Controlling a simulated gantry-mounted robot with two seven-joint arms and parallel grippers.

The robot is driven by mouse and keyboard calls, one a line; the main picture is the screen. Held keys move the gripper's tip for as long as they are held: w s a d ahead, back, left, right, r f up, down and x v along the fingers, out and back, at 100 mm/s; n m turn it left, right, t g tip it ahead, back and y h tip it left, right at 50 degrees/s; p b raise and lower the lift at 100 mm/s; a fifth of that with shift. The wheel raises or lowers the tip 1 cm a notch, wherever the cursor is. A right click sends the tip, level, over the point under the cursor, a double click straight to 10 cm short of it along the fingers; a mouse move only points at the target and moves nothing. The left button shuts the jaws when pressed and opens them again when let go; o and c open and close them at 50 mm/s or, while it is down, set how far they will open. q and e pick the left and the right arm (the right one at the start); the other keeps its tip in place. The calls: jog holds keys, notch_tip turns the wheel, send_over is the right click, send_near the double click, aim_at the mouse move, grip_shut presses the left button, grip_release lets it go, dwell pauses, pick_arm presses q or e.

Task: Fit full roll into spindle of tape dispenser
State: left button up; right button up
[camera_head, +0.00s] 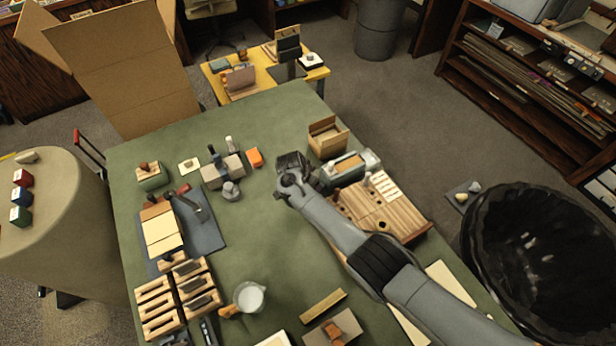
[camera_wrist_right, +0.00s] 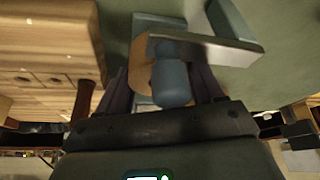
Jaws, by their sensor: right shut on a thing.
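My right arm reaches in from the lower right in the head view, and my right gripper (camera_head: 297,172) is over the middle of the green table, just left of the grey-blue tape dispenser (camera_head: 371,158). In the right wrist view my right gripper (camera_wrist_right: 163,88) is shut on a tan roll (camera_wrist_right: 144,54), whose edge shows between the dark fingers. I cannot tell whether the roll sits on the spindle, which I cannot make out. My left gripper is not in view.
A wooden block with holes (camera_head: 395,212) stands close to the right of the gripper. An open cardboard box (camera_head: 327,138) stands behind the dispenser. Stamps and grey blocks (camera_head: 222,171) lie to the left.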

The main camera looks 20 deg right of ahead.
jog(key=shift+s+d+f, duration=0.1)
jog(key=shift+s+f, duration=0.15)
jog(key=shift+f, duration=0.15)
jog(key=shift+r, duration=0.25)
jog(key=shift+w+r, duration=0.1)
jog(key=shift+r, duration=0.05)
dwell(0.4)
jog(key=shift+w, duration=0.15)
dwell(0.8)
jog(key=shift+r, duration=0.1)
dwell(0.5)
jog(key=shift+f+b, duration=0.3)
jog(key=shift+r+p, duration=0.25)
jog(key=shift+p, duration=0.1)
dwell(0.3)
